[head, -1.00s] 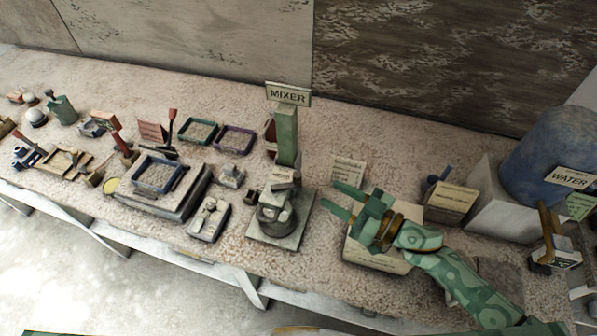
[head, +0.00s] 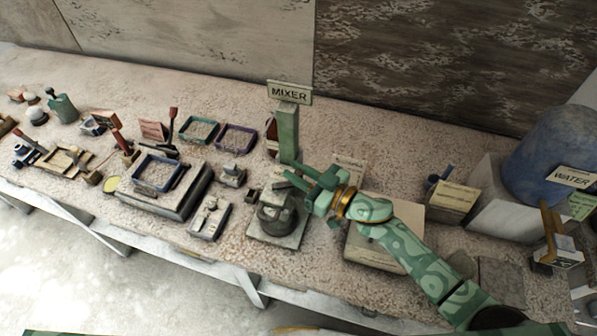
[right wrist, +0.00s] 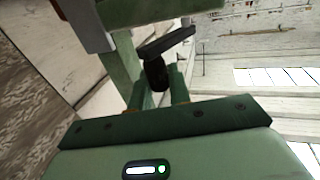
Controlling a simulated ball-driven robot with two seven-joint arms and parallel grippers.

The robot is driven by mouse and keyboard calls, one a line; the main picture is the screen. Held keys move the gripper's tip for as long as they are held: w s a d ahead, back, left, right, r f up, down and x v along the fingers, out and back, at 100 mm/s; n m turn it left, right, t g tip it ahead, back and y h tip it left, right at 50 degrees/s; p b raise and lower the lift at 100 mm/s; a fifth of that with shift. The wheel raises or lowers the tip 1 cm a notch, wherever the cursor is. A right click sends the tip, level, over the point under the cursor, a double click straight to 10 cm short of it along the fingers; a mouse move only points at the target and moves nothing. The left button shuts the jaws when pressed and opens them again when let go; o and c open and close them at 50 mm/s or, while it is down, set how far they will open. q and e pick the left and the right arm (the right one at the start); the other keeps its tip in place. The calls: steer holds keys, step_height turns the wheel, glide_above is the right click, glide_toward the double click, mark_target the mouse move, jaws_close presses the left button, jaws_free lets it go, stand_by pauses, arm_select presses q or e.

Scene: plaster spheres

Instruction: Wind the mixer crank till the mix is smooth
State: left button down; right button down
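The mixer stands mid-bench, with a green post (head: 287,135), a MIXER sign (head: 289,93) on top and a dark grey bowl (head: 273,219) on a square base. The texture of any mix is too small to tell. My right gripper (head: 299,176) is beside the post, above and just right of the bowl, with its fingers apart. In the right wrist view, a black crank handle (right wrist: 156,74) on a dark arm (right wrist: 170,43) lies between or just beyond the fingertips. A firm grip does not show. My left gripper is not in view.
Left of the mixer are a raised block with a blue-framed tray (head: 157,188), a green frame (head: 199,130) and a purple frame (head: 237,138). To the right stand a card-bearing box (head: 452,198) and a blue water barrel (head: 553,150). A pale slab (head: 377,262) lies beneath my right arm.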

steer(key=shift+w+g, duration=0.1)
steer(key=shift+g, duration=0.2)
steer(key=w+n+g+y+b, duration=0.1)
steer(key=n+g+b, duration=0.1)
steer(key=g+b, duration=0.1)
steer(key=w+a+n+g+y+b, duration=0.1)
steer(key=n+g+b, duration=0.2)
steer(key=g+b, duration=0.1)
steer(key=w+n+g+y+b, duration=0.1)
steer(key=n+g+b, duration=0.2)
steer(key=g+b, duration=0.1)
steer(key=shift+w+a+f+b, duration=0.1)
steer(key=shift+a+f+b, duration=0.2)
steer(key=shift+a, duration=0.1)
steer(key=shift+w+a+r+n+g+b, duration=0.15)
steer(key=shift+n+g+b, duration=0.25)
steer(key=shift+g+b, duration=0.35)
steer(key=shift+r, duration=0.1)
